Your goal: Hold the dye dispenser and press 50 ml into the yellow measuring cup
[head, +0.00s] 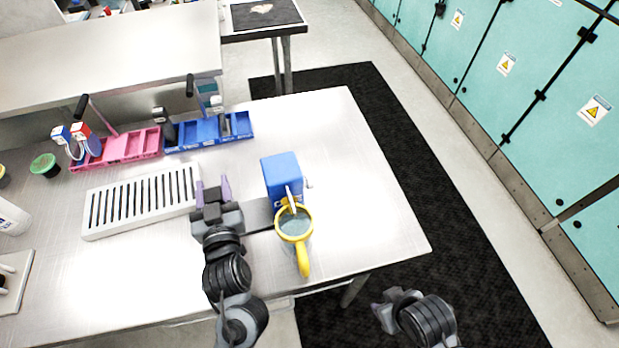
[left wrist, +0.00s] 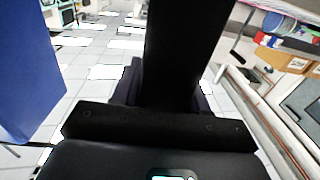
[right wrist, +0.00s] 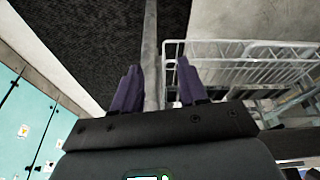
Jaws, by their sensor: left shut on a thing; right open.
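The dye dispenser appears to be the blue box (head: 281,176) near the table's right side, with a thin spout reaching down at the cup. It also shows at the left edge of the left wrist view (left wrist: 25,70). The measuring cup (head: 305,226) has a yellow rim and handle, a clear body and bluish contents; it stands just in front of the blue box. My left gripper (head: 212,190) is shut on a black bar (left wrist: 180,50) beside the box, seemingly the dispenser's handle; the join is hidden. My right gripper (head: 386,302) is open and empty, off the table's front right.
A white slotted rack (head: 142,200) lies left of my left gripper. A pink tray (head: 133,146) and a blue tray (head: 208,132) hold tools at the back. A green-topped item (head: 45,165) stands far left. The table's right part (head: 375,215) is clear.

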